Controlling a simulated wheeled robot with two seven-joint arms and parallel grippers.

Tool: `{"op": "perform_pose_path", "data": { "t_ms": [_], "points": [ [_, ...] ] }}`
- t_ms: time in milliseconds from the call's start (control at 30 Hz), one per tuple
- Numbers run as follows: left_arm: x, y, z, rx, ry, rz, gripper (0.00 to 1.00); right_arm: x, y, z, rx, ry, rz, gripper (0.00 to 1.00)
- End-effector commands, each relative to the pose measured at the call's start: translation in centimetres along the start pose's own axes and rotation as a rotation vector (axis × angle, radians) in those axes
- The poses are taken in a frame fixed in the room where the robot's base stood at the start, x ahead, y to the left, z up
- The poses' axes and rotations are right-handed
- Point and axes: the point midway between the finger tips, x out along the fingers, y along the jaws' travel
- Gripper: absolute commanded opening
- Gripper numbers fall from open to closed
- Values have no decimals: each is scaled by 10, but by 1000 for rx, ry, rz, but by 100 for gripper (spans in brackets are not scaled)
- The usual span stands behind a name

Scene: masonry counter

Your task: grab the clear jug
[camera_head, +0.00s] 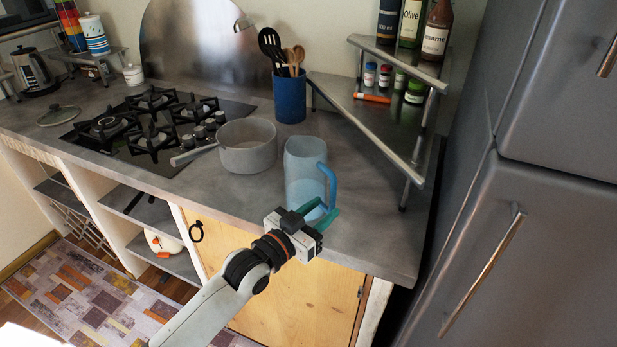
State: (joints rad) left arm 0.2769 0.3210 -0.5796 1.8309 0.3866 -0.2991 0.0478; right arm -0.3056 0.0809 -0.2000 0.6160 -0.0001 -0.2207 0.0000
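The clear jug (303,163) stands upright on the grey counter near its front edge, right of the pot. It is see-through with a bluish tint, and its blue handle (331,183) faces right. My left gripper (328,206) is at the jug's lower front, by the bottom of the handle. Its two teal fingers look apart, with the handle's lower end near or between them. Whether they touch the jug is not clear. My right gripper is not in view.
A grey pot (247,148) stands left of the jug, its handle pointing left. A blue utensil holder (289,97) is behind. A metal corner shelf (375,120) with bottles and spice jars is right. The fridge (500,210) stands further right. Counter space right of the jug is clear.

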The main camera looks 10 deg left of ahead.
Motion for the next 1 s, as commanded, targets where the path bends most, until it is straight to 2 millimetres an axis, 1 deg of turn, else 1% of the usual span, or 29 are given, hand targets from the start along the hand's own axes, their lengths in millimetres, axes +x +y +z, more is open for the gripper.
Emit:
{"op": "perform_pose_path", "data": {
  "t_ms": [167,333,400,467,567,767,900,1000],
  "points": [
    [13,2,-1,-1,1,0,38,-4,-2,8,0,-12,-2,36],
    [36,8,-6,2,1,1,38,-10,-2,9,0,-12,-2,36],
    [46,7,-6,0,0,1,38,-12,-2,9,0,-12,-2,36],
    [51,7,-7,0,1,1,38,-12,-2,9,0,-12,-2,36],
    [55,7,-7,0,0,0,38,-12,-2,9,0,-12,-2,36],
    [55,7,-8,0,1,1,38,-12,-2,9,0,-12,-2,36],
    [55,7,-8,0,1,1,15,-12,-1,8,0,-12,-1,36],
    [55,7,-8,0,1,1,0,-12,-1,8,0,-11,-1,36]
  ]
}}
